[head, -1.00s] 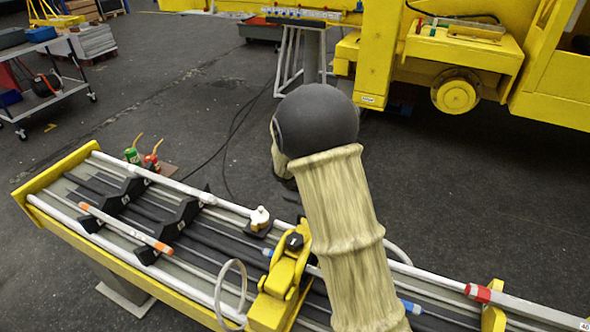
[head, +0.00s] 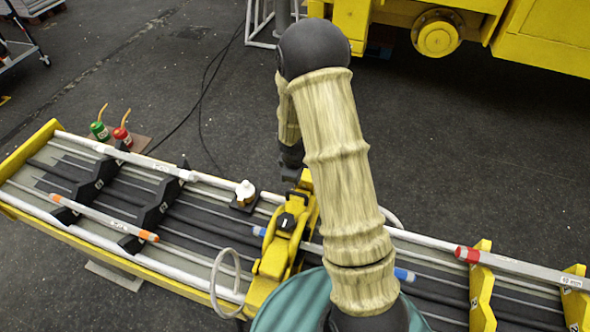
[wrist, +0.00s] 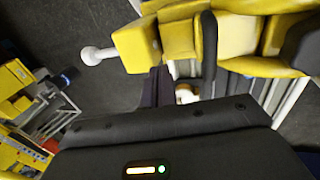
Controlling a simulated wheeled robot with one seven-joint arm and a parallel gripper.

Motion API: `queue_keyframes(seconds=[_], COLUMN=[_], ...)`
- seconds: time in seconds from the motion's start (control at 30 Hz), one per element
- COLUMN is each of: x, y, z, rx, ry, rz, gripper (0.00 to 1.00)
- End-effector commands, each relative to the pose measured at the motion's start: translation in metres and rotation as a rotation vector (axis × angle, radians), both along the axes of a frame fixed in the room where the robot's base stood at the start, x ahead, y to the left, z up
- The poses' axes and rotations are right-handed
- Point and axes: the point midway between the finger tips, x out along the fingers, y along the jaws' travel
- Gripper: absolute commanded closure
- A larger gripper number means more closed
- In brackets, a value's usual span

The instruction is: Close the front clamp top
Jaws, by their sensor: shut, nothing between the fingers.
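The yellow front clamp (head: 272,262) sits across the long rail bed, with a black labelled block (head: 286,222) on it. A yellow upper part (head: 304,186) rises at its far end beside my arm; its exact angle is partly hidden. My gripper (head: 292,174) points down just behind this part, mostly hidden by my arm, and is shut and empty. In the wrist view, the yellow clamp parts (wrist: 178,35) fill the top, with a white pin (wrist: 97,54) sticking out left. The gripper's dark body covers the bottom; contact cannot be told.
A white loop (head: 226,290) stands left of the clamp. Black supports (head: 150,215) and an orange-ended tube (head: 105,217) lie farther left on the bed. Green and red canisters (head: 122,136) stand behind. A yellow vehicle (head: 540,40) is at the back right; open floor lies between.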

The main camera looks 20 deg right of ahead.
Motion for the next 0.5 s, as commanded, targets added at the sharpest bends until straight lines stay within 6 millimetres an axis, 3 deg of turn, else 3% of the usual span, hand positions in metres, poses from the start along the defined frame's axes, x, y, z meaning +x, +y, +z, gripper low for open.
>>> queue_keyframes(seconds=[0.33,0.5], x=[0.0,0.001], y=[0.0,0.002], z=[0.002,0.014], rx=[-0.001,-0.001], ry=[-0.001,-0.001], rz=[0.0,0.005], gripper=[1.0,1.0])
